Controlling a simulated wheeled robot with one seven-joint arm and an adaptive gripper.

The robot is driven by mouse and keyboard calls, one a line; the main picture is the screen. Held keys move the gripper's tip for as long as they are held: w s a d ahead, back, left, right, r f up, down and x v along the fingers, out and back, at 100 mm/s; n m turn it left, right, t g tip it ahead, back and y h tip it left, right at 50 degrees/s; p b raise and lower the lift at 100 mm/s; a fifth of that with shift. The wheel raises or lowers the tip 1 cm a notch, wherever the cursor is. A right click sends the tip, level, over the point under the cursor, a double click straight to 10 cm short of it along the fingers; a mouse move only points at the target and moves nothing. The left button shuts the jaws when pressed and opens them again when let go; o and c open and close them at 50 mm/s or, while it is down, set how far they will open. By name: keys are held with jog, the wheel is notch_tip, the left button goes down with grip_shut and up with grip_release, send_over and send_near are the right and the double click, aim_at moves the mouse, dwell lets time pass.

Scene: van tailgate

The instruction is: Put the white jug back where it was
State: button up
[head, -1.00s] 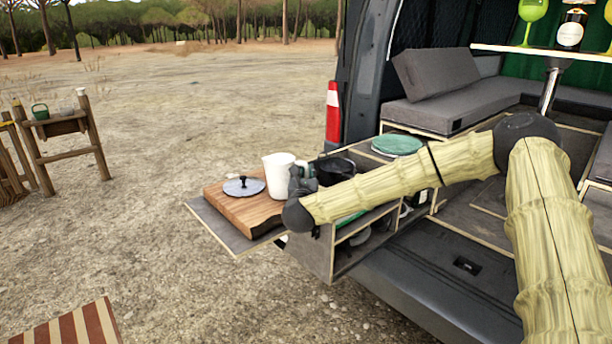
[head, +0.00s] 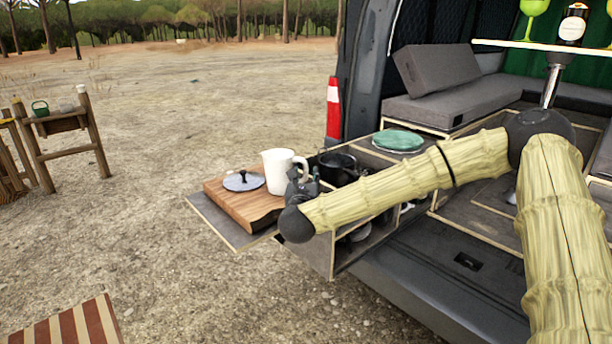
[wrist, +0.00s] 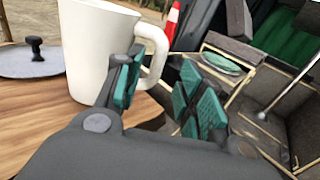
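The white jug (head: 278,172) stands upright at the right end of the wooden board (head: 232,205). Its handle points right in the head view. In the wrist view the jug (wrist: 95,50) fills the upper left, with its handle to the right. My gripper (head: 303,184) is beside the jug on the handle side. In the wrist view my gripper (wrist: 160,92) has its green-padded fingers apart. The left finger overlaps the jug's side and the lower handle, and the handle shows above the gap. I cannot tell whether the fingers touch it.
A grey lid (head: 243,181) with a black knob lies on the board, left of the jug. A dark pot (head: 337,166) stands just right of my gripper. Open ground lies left of the board.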

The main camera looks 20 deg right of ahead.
jog(key=shift+b+v, duration=0.5)
jog(key=shift+v, duration=2.4)
